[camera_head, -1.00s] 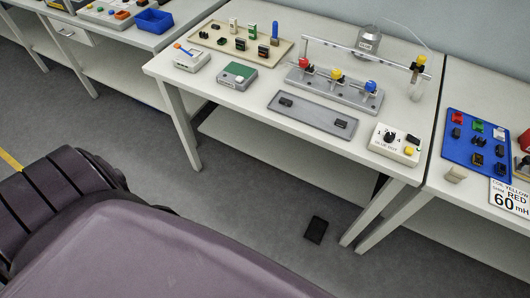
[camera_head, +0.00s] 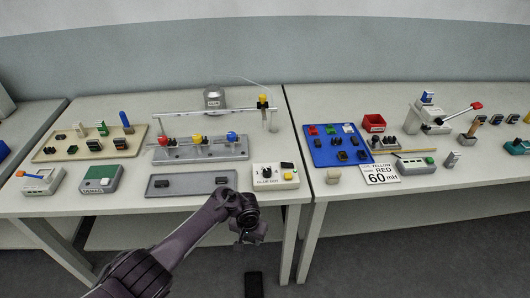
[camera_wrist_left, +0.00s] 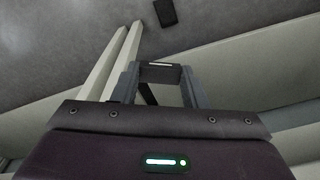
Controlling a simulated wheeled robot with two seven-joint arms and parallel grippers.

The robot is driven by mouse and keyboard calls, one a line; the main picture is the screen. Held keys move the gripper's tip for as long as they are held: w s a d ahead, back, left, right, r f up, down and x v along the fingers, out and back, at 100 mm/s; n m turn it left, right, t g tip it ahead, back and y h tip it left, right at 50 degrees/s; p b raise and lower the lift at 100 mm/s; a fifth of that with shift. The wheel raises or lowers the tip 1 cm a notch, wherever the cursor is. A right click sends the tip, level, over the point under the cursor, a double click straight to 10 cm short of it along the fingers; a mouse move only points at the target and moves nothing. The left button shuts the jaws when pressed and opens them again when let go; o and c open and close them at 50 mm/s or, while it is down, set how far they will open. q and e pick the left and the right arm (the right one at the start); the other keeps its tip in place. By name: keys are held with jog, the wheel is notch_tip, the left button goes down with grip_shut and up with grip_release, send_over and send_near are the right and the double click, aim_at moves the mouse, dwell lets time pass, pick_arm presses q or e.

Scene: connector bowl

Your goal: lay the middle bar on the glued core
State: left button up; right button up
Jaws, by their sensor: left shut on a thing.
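My left gripper (camera_head: 249,236) hangs in front of the middle table's front edge, below the tabletop and apart from everything on it. In the left wrist view my left gripper (camera_wrist_left: 162,72) is shut on a small dark bar with a pale stripe (camera_wrist_left: 160,73), held between both fingertips. I take it to be the middle bar. Small dark pieces sit on the grey plate (camera_head: 192,186) at the table's front, one left (camera_head: 162,183) and one right (camera_head: 222,180). I cannot tell which dark piece is the glued core. My right gripper is not in view.
A white box with a dark knob (camera_head: 266,172) stands right of the plate. Behind is a grey fixture (camera_head: 200,153) with red, yellow and blue knobs. A blue mat (camera_head: 321,152) lies on the right table. A dark flat thing (camera_head: 254,284) lies on the floor.

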pick_arm(q)
jog(key=w+d+r+m, duration=0.1)
jog(key=d+r, duration=0.2)
jog(key=r, duration=0.8)
jog(key=w+d+r+m, duration=0.15)
jog(key=d+r, duration=0.25)
jog(key=r, duration=0.6)
jog(key=s+a+r+n, duration=0.3)
jog(key=s+a+r, duration=0.2)
jog(key=a, duration=0.5)
jog(key=s+a+r+n, duration=0.3)
jog(key=s+a+r, duration=0.3)
jog(key=a, duration=0.5)
jog(key=shift+s+r, duration=0.3)
jog(key=shift+r, duration=0.1)
